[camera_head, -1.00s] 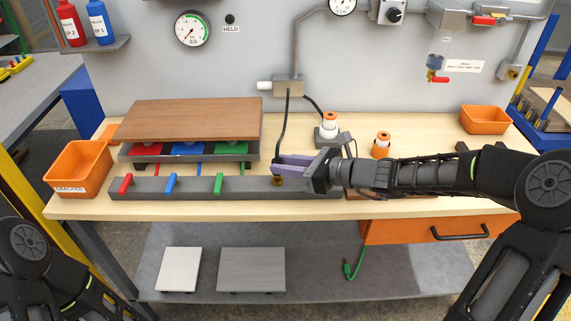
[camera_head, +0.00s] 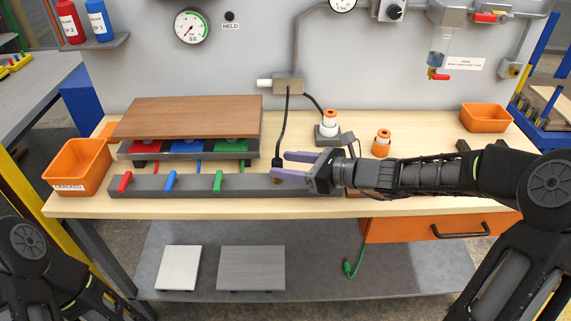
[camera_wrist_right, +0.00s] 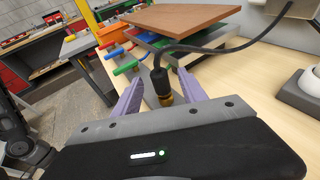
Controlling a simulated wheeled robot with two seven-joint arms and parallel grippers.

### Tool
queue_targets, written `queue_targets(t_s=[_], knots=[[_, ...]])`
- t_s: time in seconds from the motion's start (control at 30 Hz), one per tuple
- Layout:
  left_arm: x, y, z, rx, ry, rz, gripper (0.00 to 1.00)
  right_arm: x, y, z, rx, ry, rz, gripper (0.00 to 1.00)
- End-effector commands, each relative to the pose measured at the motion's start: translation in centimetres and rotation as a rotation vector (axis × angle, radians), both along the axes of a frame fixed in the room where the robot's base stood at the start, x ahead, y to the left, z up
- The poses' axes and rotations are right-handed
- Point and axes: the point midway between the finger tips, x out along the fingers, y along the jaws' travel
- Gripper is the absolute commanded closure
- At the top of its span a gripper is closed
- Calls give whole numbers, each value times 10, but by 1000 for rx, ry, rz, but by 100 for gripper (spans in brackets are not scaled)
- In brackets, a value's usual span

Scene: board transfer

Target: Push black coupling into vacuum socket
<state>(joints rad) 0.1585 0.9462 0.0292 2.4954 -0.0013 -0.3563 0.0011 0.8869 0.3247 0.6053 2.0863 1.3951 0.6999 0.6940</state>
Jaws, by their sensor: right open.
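The black coupling (camera_head: 278,163) stands upright at the end of a black hose, directly over the brass vacuum socket (camera_head: 277,181) at the right part of the grey rail. In the right wrist view the coupling (camera_wrist_right: 160,80) meets the brass socket (camera_wrist_right: 166,100), with no clear gap between them; how deep it sits I cannot tell. My right gripper (camera_head: 279,164) is open, its purple fingers on either side of the coupling and apart from it. In the wrist view its fingers (camera_wrist_right: 160,77) flank the coupling. My left gripper is out of view; only part of that arm shows.
The grey rail (camera_head: 256,185) carries red, blue and green handles. A brown board (camera_head: 190,117) lies on a fixture with coloured pads behind it. Orange bins (camera_head: 85,165) stand at the left and right. The hose rises to a grey wall box (camera_head: 288,83).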

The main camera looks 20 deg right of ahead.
Motion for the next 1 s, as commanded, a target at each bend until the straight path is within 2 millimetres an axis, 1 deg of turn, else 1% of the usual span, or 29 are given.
queue_targets(t_s=[0.4, 0.57, 1.0], knots=[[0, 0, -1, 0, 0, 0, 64, -41, -44, 16, -3, 0, -3, 50], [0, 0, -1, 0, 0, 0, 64, -47, -49, 19, -1, 1, 1, 50], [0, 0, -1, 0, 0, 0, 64, -47, -49, 19, 0, 0, 1, 50]])
